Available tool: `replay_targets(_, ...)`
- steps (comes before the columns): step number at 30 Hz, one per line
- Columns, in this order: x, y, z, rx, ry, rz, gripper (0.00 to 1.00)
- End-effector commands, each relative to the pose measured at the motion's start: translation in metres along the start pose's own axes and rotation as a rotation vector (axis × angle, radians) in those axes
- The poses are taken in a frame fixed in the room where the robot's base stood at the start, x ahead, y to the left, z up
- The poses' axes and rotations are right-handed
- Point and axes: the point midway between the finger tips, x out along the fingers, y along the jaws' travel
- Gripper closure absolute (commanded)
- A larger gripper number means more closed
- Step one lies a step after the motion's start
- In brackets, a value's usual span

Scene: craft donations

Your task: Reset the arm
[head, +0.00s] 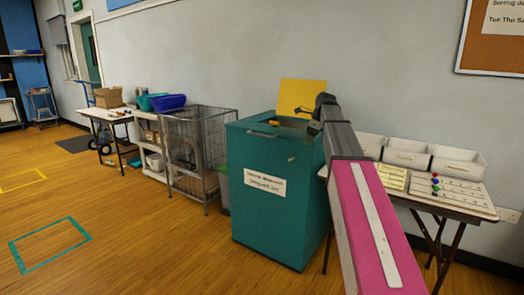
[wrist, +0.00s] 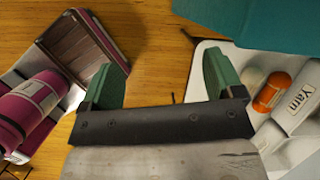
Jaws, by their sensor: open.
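My gripper (wrist: 160,68) is open in the wrist view, its two green fingers wide apart with only wooden floor showing between them. In the head view, my pink arm reaches forward, and the gripper (head: 314,122) shows small and dark over the right side of the top of the teal bin (head: 258,220). The head view does not show its fingers clearly. The teal bin also fills the top right of the wrist view (wrist: 265,20).
A folding table (head: 470,207) with white trays (head: 407,158) and a bead board (head: 445,190) stands right of the bin. The wrist view shows a white container labelled Yarn (wrist: 297,103) and an orange cylinder (wrist: 272,92). A wire cage (head: 203,150) stands left; floor at left is open.

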Motion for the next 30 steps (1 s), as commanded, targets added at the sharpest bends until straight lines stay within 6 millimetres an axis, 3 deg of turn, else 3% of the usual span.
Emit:
replay_targets(8,0.085,0.053,-0.036,-0.299,0.053,0.028,0.13)
replay_targets(18,0.201,0.150,-0.097,-0.850,0.128,0.110,0.13)
replay_targets(24,0.253,0.214,-0.133,-1.184,0.154,0.183,0.13)
replay_targets(30,0.292,0.281,-0.167,-1.521,0.163,0.271,0.13)
